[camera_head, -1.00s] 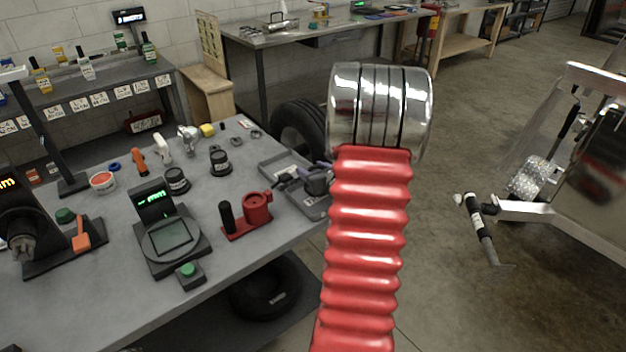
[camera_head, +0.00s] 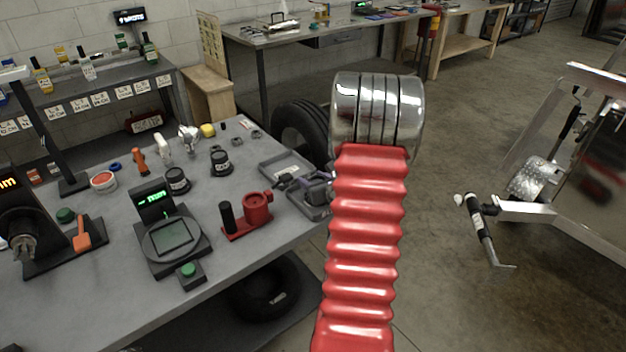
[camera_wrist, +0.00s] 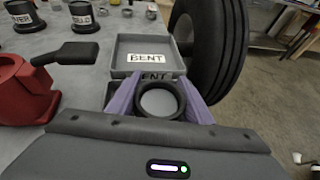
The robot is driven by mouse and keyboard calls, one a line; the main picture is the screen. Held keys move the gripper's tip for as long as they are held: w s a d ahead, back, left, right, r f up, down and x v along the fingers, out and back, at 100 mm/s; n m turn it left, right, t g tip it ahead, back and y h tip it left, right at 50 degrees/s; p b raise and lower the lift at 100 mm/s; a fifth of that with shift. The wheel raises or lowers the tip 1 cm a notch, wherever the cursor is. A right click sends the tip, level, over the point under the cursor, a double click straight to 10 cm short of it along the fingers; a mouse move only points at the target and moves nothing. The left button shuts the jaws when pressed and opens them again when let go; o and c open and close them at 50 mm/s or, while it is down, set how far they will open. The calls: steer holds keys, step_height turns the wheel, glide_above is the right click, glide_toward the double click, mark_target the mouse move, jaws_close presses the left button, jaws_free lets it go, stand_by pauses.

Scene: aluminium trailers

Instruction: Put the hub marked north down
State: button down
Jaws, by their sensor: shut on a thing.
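My gripper (camera_wrist: 160,101) has purple fingers and is shut on a dark, round hub (camera_wrist: 175,88) with a grey middle, held upright between them. No marking on the held hub is readable, so I cannot tell if it says north. In the head view my gripper (camera_head: 318,188) is partly hidden by my red arm, at the table's right edge beside the trays. Two other dark hubs with white labels, a nearer one (camera_head: 176,181) and a farther one (camera_head: 220,162), stand on the grey table (camera_head: 120,235). Their labels are only partly readable.
A grey tray labelled BENT (camera_wrist: 149,41) lies just beyond the held hub; another BENT label is partly covered. A red fixture (camera_head: 257,208) with a black handle and a scale (camera_head: 171,239) stand to the left. A tyre (camera_head: 299,128) stands behind the trays.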

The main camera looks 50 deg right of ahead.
steer(key=c, duration=0.9)
jaws_free()
steer(key=shift+f, duration=0.1)
steer(key=v, duration=1.2)
